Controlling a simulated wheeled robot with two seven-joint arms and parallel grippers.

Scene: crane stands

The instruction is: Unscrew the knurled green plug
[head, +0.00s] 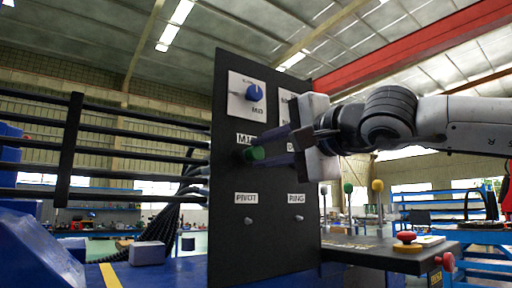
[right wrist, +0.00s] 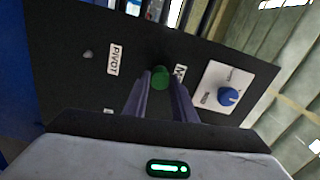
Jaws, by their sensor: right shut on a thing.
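The green plug (head: 254,153) sits on the face of an upright black panel (head: 232,110), in the row below the blue knob. My right gripper (head: 264,149) reaches in from the right, its two fingers shut on the plug from either side. The right wrist view shows the green plug (right wrist: 160,77) between the tips of my right gripper (right wrist: 160,84). The fingers partly hide the label beside the plug. Whether the plug's thread is engaged cannot be seen. My left gripper is not in view.
A blue knob (head: 254,92) on a white plate is above the plug. Small studs sit below the PIVOT (head: 245,198) and RING (head: 296,198) labels. A red mushroom button (head: 407,237) stands on the shelf at right. Black rails (head: 130,146) run left of the panel.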

